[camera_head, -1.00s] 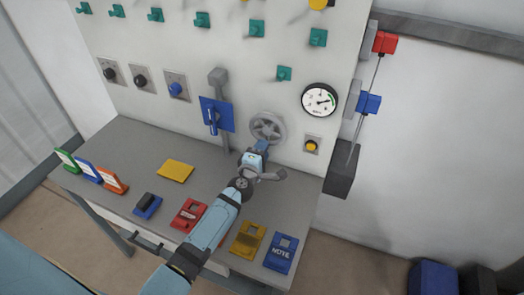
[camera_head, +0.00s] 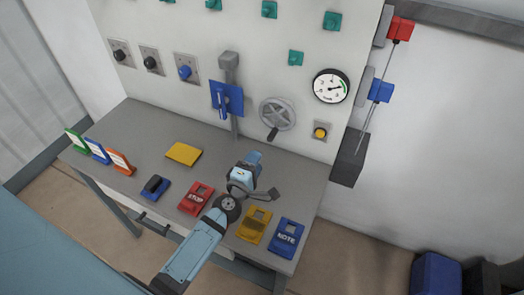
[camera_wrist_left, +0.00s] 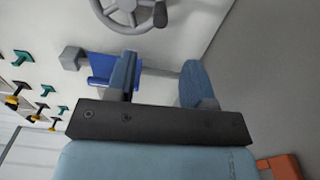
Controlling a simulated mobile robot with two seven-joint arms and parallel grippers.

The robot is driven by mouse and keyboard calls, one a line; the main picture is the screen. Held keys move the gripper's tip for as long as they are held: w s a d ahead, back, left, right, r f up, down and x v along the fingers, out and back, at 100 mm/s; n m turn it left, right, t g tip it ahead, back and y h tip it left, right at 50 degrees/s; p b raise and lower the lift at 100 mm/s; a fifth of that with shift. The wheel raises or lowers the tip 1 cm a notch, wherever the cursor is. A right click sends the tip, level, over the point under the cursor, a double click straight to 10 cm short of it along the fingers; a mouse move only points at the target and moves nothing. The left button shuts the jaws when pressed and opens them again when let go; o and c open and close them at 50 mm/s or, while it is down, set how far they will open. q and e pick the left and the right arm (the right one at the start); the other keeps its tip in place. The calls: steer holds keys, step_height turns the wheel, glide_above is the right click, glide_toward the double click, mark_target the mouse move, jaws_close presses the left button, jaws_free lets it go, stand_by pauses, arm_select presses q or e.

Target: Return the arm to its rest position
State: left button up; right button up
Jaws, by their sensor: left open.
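My left arm (camera_head: 197,245) reaches in from the bottom of the head view. My left gripper (camera_head: 253,160) is in front of the panel, over the bench, below and to the left of the grey handwheel (camera_head: 278,113). In the left wrist view its two blue fingers (camera_wrist_left: 160,78) stand apart with nothing between them. The handwheel also shows at the top of the wrist view (camera_wrist_left: 130,12), clear of the fingers. My right gripper is not in view.
The panel holds a blue lever (camera_head: 226,99), a gauge (camera_head: 331,86) and a yellow button (camera_head: 320,132).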

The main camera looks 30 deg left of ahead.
arm_select(q)
steer(key=shift+s, duration=0.9)
steer(key=shift+d, duration=0.1)
steer(key=s+d+f+m+g+h+p, duration=0.2)
steer(key=s+d+f+m+g, duration=0.1)
steer(key=s+m, duration=0.6)
steer(key=s+d+f+m+g+h+p, duration=0.2)
steer(key=s+d+f+m+g, duration=0.1)
steer(key=s+m, duration=0.7)
steer(key=d+m+g, duration=0.1)
steer(key=m, duration=0.2)
steer(key=shift+d, duration=0.25)
steer(key=shift+f, duration=0.1)
steer(key=shift+c, duration=0.5)
